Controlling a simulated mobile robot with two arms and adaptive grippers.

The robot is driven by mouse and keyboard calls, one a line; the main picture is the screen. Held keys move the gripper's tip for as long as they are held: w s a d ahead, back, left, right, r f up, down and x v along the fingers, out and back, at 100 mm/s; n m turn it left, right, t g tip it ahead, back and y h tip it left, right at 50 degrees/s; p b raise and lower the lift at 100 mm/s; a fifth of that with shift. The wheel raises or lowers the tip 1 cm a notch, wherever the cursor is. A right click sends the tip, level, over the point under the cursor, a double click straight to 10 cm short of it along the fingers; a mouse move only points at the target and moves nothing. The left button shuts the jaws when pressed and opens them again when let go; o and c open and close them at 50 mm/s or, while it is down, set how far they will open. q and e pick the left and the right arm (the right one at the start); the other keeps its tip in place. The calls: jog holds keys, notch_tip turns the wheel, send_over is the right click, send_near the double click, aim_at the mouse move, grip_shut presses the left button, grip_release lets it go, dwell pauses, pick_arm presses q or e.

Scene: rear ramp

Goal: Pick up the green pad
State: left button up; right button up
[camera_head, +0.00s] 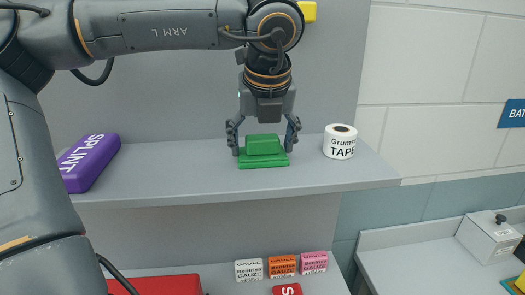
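The green pad (263,147) lies on the upper grey shelf (200,189), with a raised block on a wider flat base. My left gripper (263,143) comes down over it from above. Its two fingers are spread wide, one on each side of the pad. The fingertips are low, near the side edges of the pad. I cannot tell whether they touch it. The pad appears to rest on the shelf. My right gripper is not in view.
A purple splint pack (90,162) lies to the left and a white tape roll (340,141) stands close to the right on the same shelf. Several gauze boxes (282,266) and a red case (160,285) are below. A white box (488,237) sits at lower right.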

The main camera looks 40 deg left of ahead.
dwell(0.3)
pick_arm(q)
jog(key=shift+r, duration=0.25)
notch_tip(320, 180, up, 2)
jog(key=shift+w+a, duration=0.1)
jog(key=s+d+r+b, duration=0.2)
jog(key=s+d+r, duration=0.6)
jog(key=d+r, duration=0.2)
jog(key=shift+d+r, duration=0.2)
jog(key=shift+d, duration=0.7)
